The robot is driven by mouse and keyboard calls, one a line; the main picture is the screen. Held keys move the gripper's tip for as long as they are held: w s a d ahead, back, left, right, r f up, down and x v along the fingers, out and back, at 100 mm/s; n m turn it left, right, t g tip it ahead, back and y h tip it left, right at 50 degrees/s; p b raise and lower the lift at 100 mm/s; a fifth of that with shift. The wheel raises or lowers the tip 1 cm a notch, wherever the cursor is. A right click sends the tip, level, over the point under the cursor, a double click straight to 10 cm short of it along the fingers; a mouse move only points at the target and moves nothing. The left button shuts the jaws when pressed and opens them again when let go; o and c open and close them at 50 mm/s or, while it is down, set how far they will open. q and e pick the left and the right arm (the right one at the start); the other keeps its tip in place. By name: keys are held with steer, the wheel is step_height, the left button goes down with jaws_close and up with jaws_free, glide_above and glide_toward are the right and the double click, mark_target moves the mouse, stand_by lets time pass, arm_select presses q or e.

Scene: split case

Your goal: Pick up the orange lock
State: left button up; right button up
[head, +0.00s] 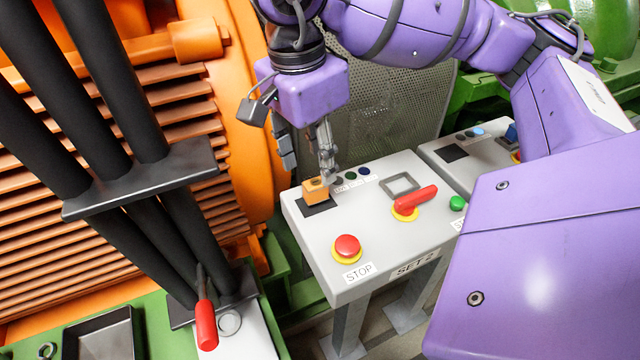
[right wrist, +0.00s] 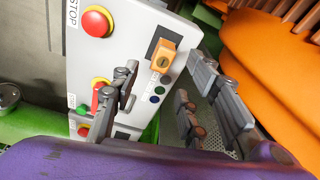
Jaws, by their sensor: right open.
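The orange lock (head: 315,191) is a small block on a black square pad (head: 318,207) at the left of the near control panel's grey top. It also shows in the right wrist view (right wrist: 163,57), on its dark pad. My right gripper (head: 327,168) reaches down just above and behind the lock in the head view. In the right wrist view its two fingers (right wrist: 165,78) are spread wide, with the lock beyond and roughly between them. Nothing is held. I cannot tell whether a fingertip touches the lock. My left gripper is not in view.
The near panel (head: 318,275) bears a red stop button (head: 347,248), a red rotary handle (head: 415,200) and a green button (head: 457,203). An orange ribbed machine (head: 110,215) stands close on the left. A red-handled tool (head: 206,325) and black tray (head: 100,338) are lower left.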

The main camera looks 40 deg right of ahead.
mark_target(316, 183)
steer(key=f, duration=0.6)
steer(key=shift+w+d+f, duration=0.1)
steer(key=shift+d+f, duration=0.15)
steer(key=shift+f, duration=0.05)
jaws_close()
